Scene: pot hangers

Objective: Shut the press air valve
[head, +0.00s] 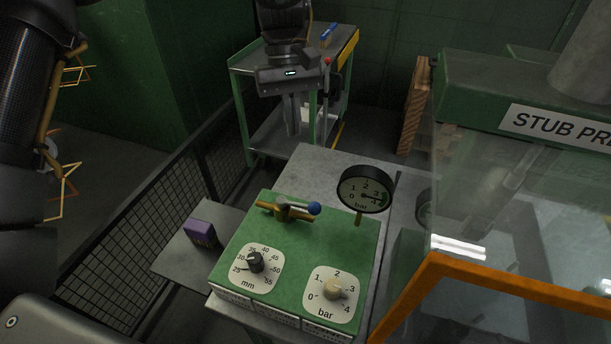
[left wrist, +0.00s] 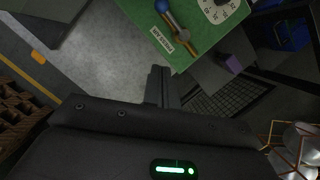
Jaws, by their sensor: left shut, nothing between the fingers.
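The air valve (head: 284,211) is a brass fitting on the far part of the green panel (head: 325,238). Its lever ends in a blue ball (head: 314,208) that points right in the head view. The valve (left wrist: 182,36) and blue ball (left wrist: 162,6) also show at the top of the left wrist view. My left gripper (head: 294,128) is shut and empty, beyond the panel and apart from the valve. Its closed fingers show in the left wrist view (left wrist: 160,84). A round pressure gauge (head: 364,189) stands right of the valve. My right gripper is out of view.
The panel has an mm knob (head: 256,262) and a bar knob (head: 333,291). A purple block (head: 202,233) sits on a side plate. The stub press (head: 520,135) with clear guarding and an orange frame (head: 435,262) stands right. A green trolley (head: 342,62) is behind; mesh fencing (head: 130,235) runs left.

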